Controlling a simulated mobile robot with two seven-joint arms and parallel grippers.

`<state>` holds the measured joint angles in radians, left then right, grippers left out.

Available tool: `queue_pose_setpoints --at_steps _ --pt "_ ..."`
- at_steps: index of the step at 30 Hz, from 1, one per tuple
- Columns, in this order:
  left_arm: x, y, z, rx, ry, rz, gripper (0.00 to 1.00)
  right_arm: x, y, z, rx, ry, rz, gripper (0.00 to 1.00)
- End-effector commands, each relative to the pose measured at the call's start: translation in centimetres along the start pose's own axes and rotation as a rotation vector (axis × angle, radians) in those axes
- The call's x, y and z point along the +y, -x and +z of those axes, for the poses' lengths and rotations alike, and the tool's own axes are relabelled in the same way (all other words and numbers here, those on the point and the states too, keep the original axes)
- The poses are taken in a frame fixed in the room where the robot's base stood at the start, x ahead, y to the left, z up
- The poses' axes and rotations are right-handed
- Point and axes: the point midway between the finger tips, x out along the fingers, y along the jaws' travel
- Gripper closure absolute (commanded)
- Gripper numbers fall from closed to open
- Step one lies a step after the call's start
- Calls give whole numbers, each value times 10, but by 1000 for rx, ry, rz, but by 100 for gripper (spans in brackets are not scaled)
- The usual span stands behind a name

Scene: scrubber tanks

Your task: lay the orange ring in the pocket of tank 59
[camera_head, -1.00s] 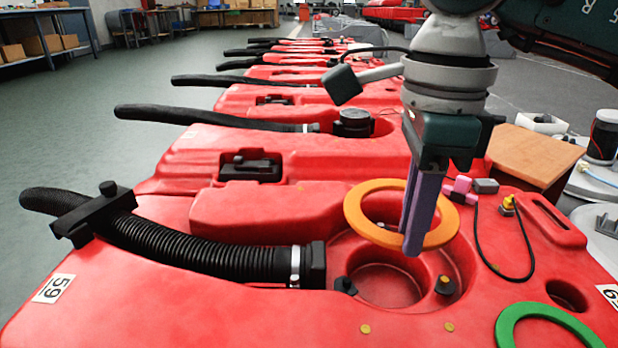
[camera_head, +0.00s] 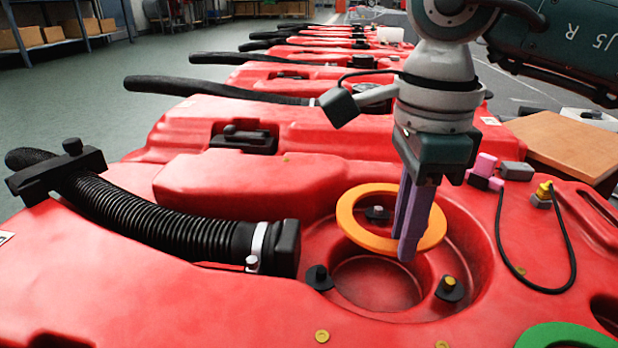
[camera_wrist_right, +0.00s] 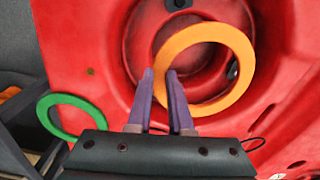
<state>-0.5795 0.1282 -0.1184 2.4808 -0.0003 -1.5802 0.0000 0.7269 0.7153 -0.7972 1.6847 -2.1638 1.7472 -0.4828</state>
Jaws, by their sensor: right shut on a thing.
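The orange ring (camera_head: 346,210) is held by my right gripper (camera_head: 406,252), whose purple fingers are shut on its near rim. In the right wrist view the ring (camera_wrist_right: 244,72) shows at the fingertips (camera_wrist_right: 161,74). It hangs roughly level above the far part of the round pocket (camera_head: 372,286) in the red tank (camera_head: 250,195); the near pocket floor is bare. A dark peg shows through the ring's hole. Pegs with black bases stand around the pocket. The tank's label (camera_head: 5,237) is cut off at the left edge, its number unreadable. My left gripper is out of view.
A black ribbed hose (camera_head: 150,213) ends left of the pocket. A green ring (camera_head: 568,331) lies at the lower right. A pink block (camera_head: 485,167) and a looped black cable (camera_head: 572,262) sit to the right. More red tanks stand behind.

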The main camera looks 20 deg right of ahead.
Motion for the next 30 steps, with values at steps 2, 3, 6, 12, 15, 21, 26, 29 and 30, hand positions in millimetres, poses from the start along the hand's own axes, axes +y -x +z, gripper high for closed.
queue_pose_setpoints --at_steps 2,3,6,12,15,21,26,29,30 --pt "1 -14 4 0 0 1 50 0 -15 0 -1 0 1 100" --pt "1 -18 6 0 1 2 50 0 -20 0 -1 0 1 100" --pt "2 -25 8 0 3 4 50 0 -29 0 0 -1 1 100" --pt "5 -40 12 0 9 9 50 0 -50 0 1 -1 1 100" --pt "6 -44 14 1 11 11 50 0 -57 0 1 -1 0 100" --pt "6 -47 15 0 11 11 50 0 -62 0 0 -1 0 100" --pt "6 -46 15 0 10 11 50 0 -61 0 0 -1 0 100" --pt "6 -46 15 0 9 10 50 0 -61 0 0 -1 0 100" --pt "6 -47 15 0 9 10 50 0 -61 0 0 -1 0 100"
